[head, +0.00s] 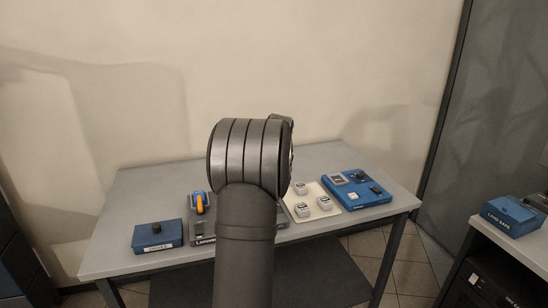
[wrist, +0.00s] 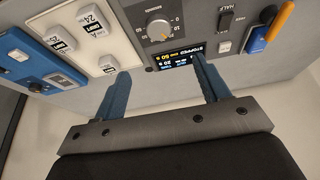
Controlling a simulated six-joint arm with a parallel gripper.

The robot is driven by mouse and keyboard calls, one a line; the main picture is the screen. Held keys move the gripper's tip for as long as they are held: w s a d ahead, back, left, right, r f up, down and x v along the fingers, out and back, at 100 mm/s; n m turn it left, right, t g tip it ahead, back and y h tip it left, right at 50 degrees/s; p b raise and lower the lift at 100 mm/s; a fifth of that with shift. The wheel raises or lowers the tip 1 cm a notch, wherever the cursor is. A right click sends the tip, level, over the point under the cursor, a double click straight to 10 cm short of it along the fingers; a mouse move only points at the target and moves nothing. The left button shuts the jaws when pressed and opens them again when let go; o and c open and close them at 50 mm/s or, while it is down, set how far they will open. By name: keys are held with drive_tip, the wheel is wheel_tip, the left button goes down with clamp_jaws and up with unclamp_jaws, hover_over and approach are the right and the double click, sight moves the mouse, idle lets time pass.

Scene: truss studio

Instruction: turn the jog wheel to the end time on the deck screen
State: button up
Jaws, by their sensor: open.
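The grey deck shows in the wrist view (wrist: 270,70), upside down, with a small dark screen (wrist: 180,60) lit in yellow and blue. The top line seems to read STOPPED; the smaller figures are hard to read. A round silver knob (wrist: 159,28) with a numbered scale sits beside the screen; I cannot tell whether it is the jog wheel. My gripper (wrist: 162,70) is open and empty, its blue fingers apart, the right one overlapping the screen's edge in the picture. In the head view my arm hides the gripper and most of the deck (head: 205,239).
A pale plate (head: 318,211) with white blocks and a blue panel (head: 357,189) stand right. A blue box with a black knob (head: 157,236) stands left. The table's back left is bare.

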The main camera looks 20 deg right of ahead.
drive_tip(key=v, duration=0.9)
drive_tip(key=w+a+f+n+t+h, duration=0.1)
drive_tip(key=a+f+n+h, duration=0.3)
drive_tip(key=n, duration=0.9)
drive_tip(key=a+f+n+h, duration=0.3)
drive_tip(key=a+f+n, duration=0.35)
drive_tip(key=n, duration=0.65)
drive_tip(key=x, duration=1.8)
drive_tip(key=shift+w+d, duration=0.1)
drive_tip(key=shift+w, duration=0.2)
drive_tip(key=c, duration=1)
